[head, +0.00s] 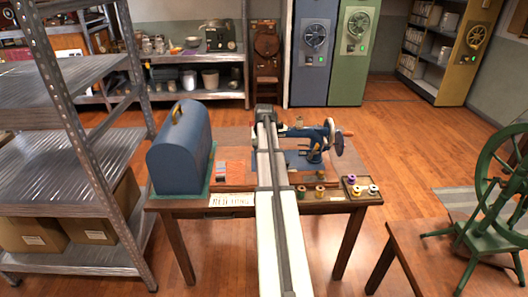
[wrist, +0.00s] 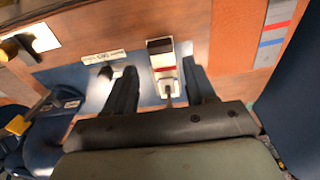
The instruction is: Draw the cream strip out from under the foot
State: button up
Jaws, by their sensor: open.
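The blue sewing machine (head: 318,140) stands on the wooden table, partly hidden by my arm in the head view. In the wrist view, its blue bed (wrist: 143,88) lies below my gripper. A pale, cream-looking strip (wrist: 160,44) with a dark band and a red band lies on the bed, running toward a small metal part that looks like the foot (wrist: 168,89). My gripper (wrist: 162,85) is open, one dark finger on each side of the strip and foot area. I see no finger contact; the height gap cannot be told. The strip is not discernible in the head view.
A blue domed case (head: 182,148) stands at the table's left. An orange mat (head: 236,168) with swatches lies beside it. A tray (head: 350,194) of spools is at the front right corner, with more spools (head: 320,191) nearby. A metal shelf (head: 65,145) stands left.

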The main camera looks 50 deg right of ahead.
jog(key=shift+w+d+f, duration=0.15)
jog(key=shift+f, duration=1.45)
jog(key=shift+w+d+f, duration=0.1)
jog(key=shift+f, duration=1.45)
jog(key=shift+f, duration=0.45)
jog(key=shift+c, duration=0.2)
jog(key=c, duration=0.6)
jog(key=shift+r, duration=0.15)
jog(key=shift+s+a, duration=3.3)
